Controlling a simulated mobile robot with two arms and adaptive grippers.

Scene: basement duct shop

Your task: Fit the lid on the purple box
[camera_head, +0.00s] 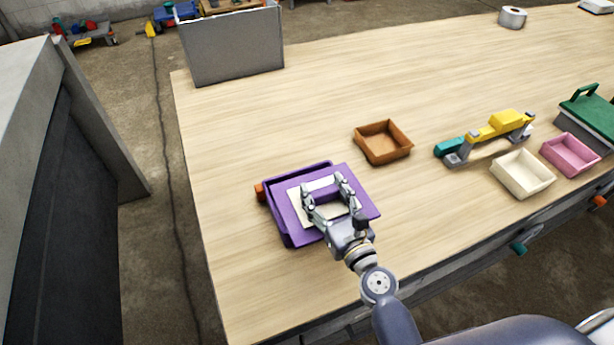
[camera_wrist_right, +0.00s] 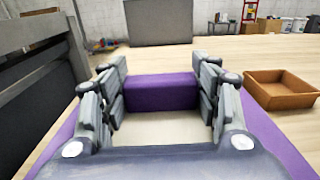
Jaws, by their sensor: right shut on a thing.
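The purple lid (camera_head: 362,192) has a cream panel and a block handle, which shows as a purple block (camera_wrist_right: 160,92) in the wrist view. My right gripper (camera_head: 328,190) is shut on this handle, with a finger on each side. The purple box (camera_head: 280,228) is under the lid on the table. The lid is shifted to the right and turned a little against the box, so the box's left and far edges show. The rest of the box is hidden. I cannot tell whether the lid touches the rim. My left gripper is out of view.
An orange piece (camera_head: 260,192) is at the box's left side. A brown tray (camera_head: 383,157) stands to the right and behind. A yellow and teal tool (camera_head: 487,137), a cream tray (camera_head: 523,188) and a pink tray (camera_head: 570,168) are further right. A grey panel (camera_head: 233,50) stands at the far left.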

